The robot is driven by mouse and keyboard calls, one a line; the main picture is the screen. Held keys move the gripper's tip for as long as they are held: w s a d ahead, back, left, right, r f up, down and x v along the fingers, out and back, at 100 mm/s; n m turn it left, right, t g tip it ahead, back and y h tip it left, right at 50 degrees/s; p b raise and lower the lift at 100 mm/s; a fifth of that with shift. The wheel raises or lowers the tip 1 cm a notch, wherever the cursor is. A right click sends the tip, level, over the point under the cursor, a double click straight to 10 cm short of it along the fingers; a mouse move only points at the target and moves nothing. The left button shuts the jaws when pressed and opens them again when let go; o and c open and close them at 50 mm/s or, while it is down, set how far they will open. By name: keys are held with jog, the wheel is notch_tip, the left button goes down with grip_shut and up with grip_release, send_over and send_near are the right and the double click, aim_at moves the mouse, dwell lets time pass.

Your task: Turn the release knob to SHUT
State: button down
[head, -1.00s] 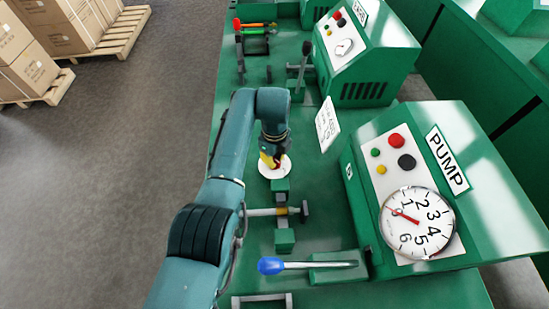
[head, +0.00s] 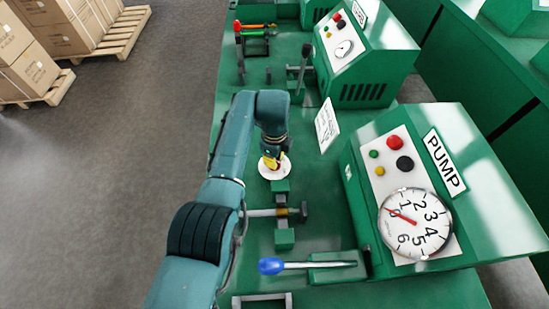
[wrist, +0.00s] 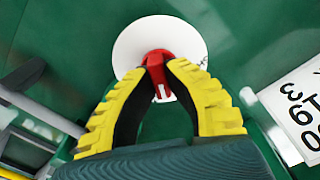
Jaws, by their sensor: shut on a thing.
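The release knob is a red handle (wrist: 157,66) on a round white plate (wrist: 160,32) in the wrist view. The plate lies on the green bench and also shows in the head view (head: 267,172), under my gripper. My gripper (wrist: 157,75) has its two yellow-and-black fingers closed on the red handle, one on each side. In the head view my gripper (head: 274,160) points down at the plate and hides most of the handle. A small white mark (wrist: 165,93) shows at the handle's near end. I cannot read the plate's lettering.
A green PUMP box (head: 450,170) with buttons and a round gauge (head: 416,222) stands to the right. A blue-handled lever (head: 271,266) and a horizontal bar (head: 262,212) lie nearer. A white tag (head: 327,125) stands beyond. Another machine (head: 365,60) stands farther back.

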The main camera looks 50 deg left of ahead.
jog(key=n, duration=0.3)
jog(key=shift+f+n, duration=0.15)
jog(key=shift+n, duration=0.25)
jog(key=n, duration=0.3)
jog(key=shift+n, duration=0.3)
jog(key=n, duration=0.3)
jog(key=shift+n+p, duration=0.3)
jog(key=shift+n, duration=1.9)
jog(key=shift+s, duration=0.1)
jog(key=c, duration=1.1)
grip_release()
